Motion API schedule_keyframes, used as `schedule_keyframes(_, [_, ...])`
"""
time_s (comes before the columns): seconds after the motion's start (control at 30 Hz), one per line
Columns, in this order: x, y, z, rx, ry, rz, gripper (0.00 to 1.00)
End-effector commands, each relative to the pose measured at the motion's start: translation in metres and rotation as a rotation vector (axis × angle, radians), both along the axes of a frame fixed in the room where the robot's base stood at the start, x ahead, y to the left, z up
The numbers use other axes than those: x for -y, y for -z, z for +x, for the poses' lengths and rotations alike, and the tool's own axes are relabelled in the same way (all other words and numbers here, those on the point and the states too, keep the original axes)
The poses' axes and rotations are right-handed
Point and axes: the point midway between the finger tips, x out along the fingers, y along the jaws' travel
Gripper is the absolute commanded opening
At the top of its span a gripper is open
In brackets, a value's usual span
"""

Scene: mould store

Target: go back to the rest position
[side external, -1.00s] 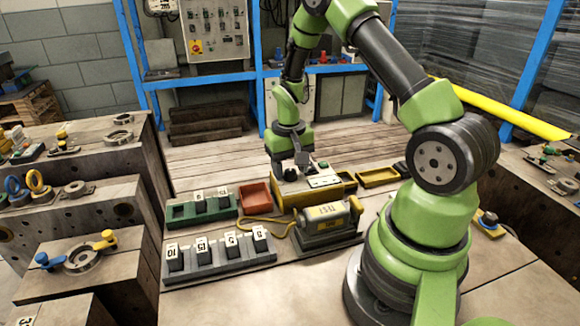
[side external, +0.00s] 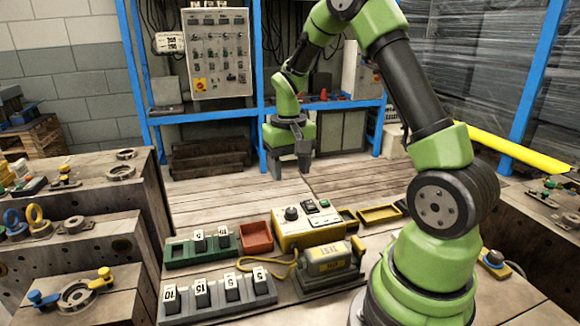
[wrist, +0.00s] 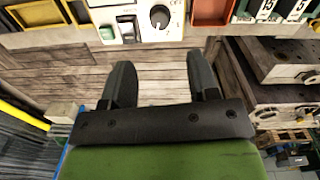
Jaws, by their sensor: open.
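My gripper (side external: 289,168) is open and empty in the side view. It hangs in the air above the planked surface, behind and above the yellow control box (side external: 306,229). In the wrist view my gripper (wrist: 161,85) shows two dark fingers spread apart with nothing between them. The yellow box, with its black knob, shows at the top of the wrist view (wrist: 125,26), apart from the fingers.
A grey rack (side external: 218,305) and a green rack (side external: 187,252) hold labelled black blocks. A red tray (side external: 257,237), a yellow tray (side external: 380,214) and a TEST device (side external: 330,263) stand nearby. Stacked mould blocks (side external: 90,255) are at left. Blue shelving (side external: 262,90) stands behind.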

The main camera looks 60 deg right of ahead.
Motion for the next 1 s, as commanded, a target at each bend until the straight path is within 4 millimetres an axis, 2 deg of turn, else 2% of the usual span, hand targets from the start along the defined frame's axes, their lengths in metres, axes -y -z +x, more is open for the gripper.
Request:
schedule_keyframes(0.33, [-0.001, -0.003, 0.0, 0.004, -0.002, -0.001, 0.55])
schedule_keyframes(0.47, [-0.014, -0.024, 0.0, 0.049, -0.021, -0.01, 0.55])
schedule_keyframes(0.63, [-0.056, -0.078, -0.012, 0.183, -0.077, -0.019, 0.55])
schedule_keyframes(0.8, [-0.103, -0.123, -0.043, 0.336, -0.146, -0.006, 0.55])
schedule_keyframes(1.0, [-0.146, -0.151, -0.091, 0.511, -0.23, 0.037, 0.55])
